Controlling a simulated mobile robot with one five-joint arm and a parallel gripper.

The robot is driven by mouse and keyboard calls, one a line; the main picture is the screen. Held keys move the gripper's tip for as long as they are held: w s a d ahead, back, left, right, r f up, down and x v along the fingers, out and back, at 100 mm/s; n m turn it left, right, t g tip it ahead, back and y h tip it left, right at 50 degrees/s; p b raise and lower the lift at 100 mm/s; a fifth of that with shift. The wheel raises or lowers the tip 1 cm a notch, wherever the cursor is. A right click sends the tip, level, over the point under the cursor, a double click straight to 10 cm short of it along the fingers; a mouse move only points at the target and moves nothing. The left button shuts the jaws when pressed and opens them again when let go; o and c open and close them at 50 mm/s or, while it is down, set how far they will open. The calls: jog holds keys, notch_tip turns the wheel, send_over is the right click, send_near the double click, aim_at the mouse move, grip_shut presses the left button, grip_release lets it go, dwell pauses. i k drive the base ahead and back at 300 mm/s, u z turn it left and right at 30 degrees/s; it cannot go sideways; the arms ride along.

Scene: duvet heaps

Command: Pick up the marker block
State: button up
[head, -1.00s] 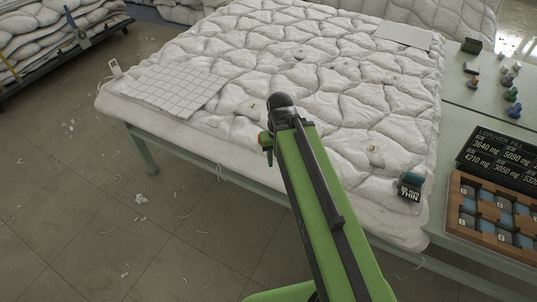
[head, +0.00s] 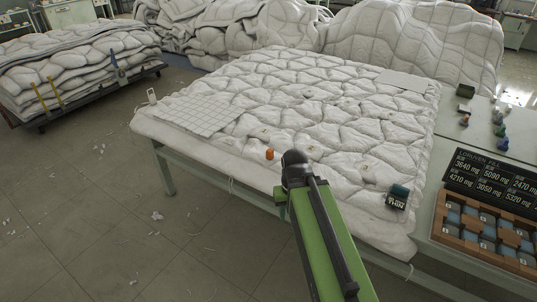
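A small orange block (head: 270,154) sits on the quilted white duvet (head: 330,110), close to its front edge. It is the likeliest marker block, but no label on it can be read. My green arm reaches up from the bottom, and its black joint is just right of the orange block, with a narrow gap between them in the picture. My gripper's fingers do not show; they are hidden behind or below the arm.
A dark sign block reading THIN (head: 396,198) stands at the duvet's right front corner. A white grid panel (head: 197,111) lies at the left. A black number board (head: 490,178) and wooden compartment tray (head: 470,238) are at the right. Small coloured pieces stand behind them.

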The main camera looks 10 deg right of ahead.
aim_at(270, 152)
jog(key=u, duration=0.6)
jog(key=i, duration=1)
jog(key=u, duration=0.6)
jog(key=i, duration=0.8)
jog(key=z, duration=0.15)
